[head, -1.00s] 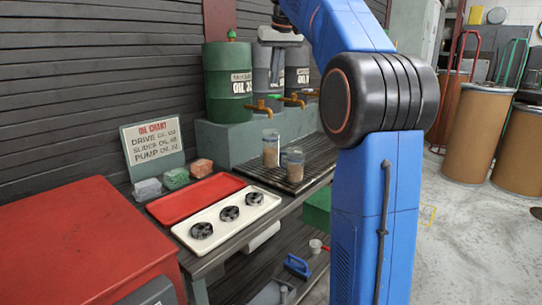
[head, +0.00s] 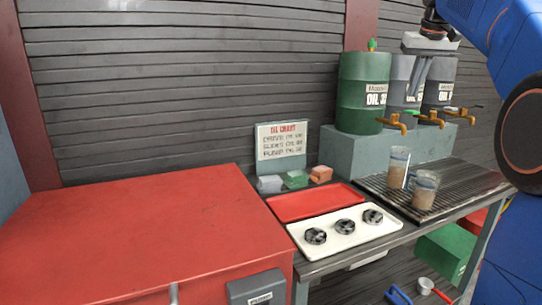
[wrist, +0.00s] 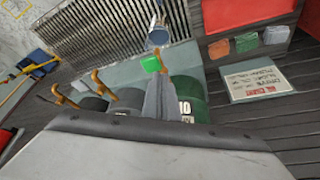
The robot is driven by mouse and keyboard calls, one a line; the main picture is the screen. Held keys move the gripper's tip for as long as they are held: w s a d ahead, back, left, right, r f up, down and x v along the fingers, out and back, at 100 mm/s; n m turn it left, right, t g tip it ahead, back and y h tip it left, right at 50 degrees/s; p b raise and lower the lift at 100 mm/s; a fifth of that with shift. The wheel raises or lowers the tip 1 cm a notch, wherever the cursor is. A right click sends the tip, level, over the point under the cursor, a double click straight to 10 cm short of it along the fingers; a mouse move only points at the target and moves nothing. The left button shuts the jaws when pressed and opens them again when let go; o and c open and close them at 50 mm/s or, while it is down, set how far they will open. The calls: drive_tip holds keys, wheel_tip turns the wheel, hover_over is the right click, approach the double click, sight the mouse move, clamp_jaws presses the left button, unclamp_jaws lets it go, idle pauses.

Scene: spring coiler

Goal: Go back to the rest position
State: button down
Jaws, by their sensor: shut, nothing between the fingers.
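My gripper (head: 416,88) hangs at the top right of the head view, in front of the oil drums and above the taps. Its two fingers are together and empty. In the wrist view the closed fingers (wrist: 159,100) point toward a tap with a green handle, and the grey gripper body fills the bottom. My blue arm enters from the right edge of the head view.
A green drum (head: 363,92) and two grey drums stand on a block. Glass jars (head: 424,190) with brown contents stand on the grate (head: 475,186). A white tray (head: 330,249) holds three black parts. A red tray (head: 305,206), oil chart (head: 281,141) and red cabinet (head: 130,240) are left.

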drive_tip(key=s+a+f, duration=0.6)
drive_tip(key=s+f, duration=0.2)
drive_tip(key=s, duration=0.1)
drive_tip(key=s+a+f, duration=0.5)
drive_tip(key=s+f, duration=0.3)
drive_tip(key=s, duration=0.1)
drive_tip(key=s+a+f+n, duration=0.1)
drive_tip(key=s+a+f, duration=0.1)
drive_tip(key=s+f, duration=0.7)
drive_tip(key=s+a+f, duration=0.3)
drive_tip(key=s+f, duration=0.7)
drive_tip(key=f, duration=0.5)
drive_tip(key=shift+a+f+n+y, duration=0.15)
drive_tip(key=shift+f+n+y, duration=0.1)
drive_tip(key=shift+n+y, duration=0.15)
